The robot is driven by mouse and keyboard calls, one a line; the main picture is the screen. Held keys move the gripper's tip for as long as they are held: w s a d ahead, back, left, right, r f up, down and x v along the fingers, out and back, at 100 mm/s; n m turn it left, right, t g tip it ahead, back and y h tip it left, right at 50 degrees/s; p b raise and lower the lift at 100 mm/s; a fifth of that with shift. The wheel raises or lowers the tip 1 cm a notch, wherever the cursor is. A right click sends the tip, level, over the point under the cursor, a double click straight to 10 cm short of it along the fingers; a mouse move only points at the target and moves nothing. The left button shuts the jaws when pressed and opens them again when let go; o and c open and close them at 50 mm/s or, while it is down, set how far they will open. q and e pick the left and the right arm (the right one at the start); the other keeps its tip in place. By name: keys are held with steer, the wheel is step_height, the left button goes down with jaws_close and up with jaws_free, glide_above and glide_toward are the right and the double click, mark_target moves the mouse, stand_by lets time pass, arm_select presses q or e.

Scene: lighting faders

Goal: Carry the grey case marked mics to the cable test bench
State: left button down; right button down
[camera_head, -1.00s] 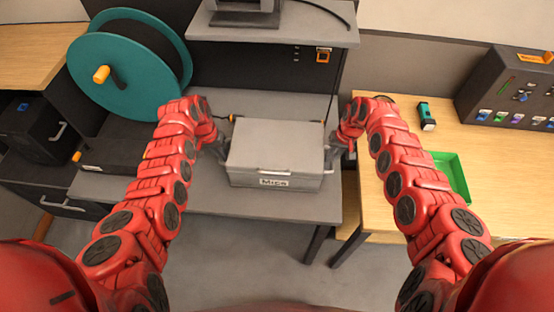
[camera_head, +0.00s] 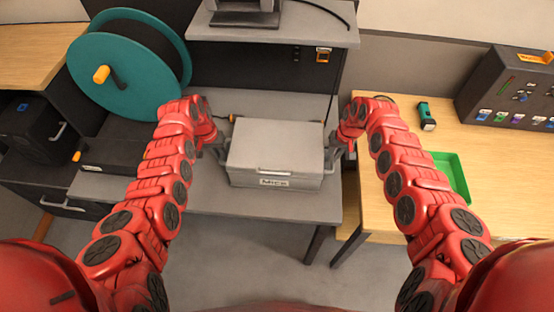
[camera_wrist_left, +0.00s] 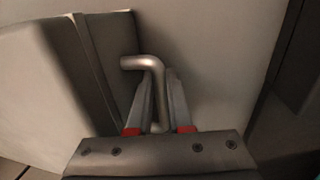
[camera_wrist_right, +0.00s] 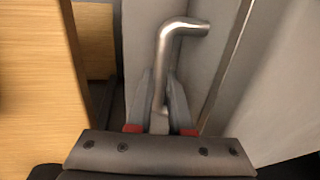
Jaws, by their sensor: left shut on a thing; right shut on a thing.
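The grey case (camera_head: 275,150) with a label reading Mics on its front is on or just above the grey bench (camera_head: 200,205); I cannot tell if it touches. My left gripper (camera_head: 222,150) is at the case's left side. In the left wrist view my left gripper (camera_wrist_left: 158,100) is shut on a bent metal handle (camera_wrist_left: 150,64). My right gripper (camera_head: 333,150) is at the case's right side. In the right wrist view my right gripper (camera_wrist_right: 162,100) is shut on the other metal handle (camera_wrist_right: 180,30). The case looks level.
A teal cable reel (camera_head: 125,70) stands at the back left. A grey shelf (camera_head: 300,25) is behind the case. The wooden table (camera_head: 395,215) at right holds a green tray (camera_head: 460,182), a teal torch-like item (camera_head: 426,115) and a dark fader console (camera_head: 510,90).

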arm_select(q)
steer(key=shift+w+r, duration=0.1)
steer(key=shift+r, duration=0.1)
arm_select(e)
steer(key=shift+w+r, duration=0.1)
steer(key=shift+r, duration=0.1)
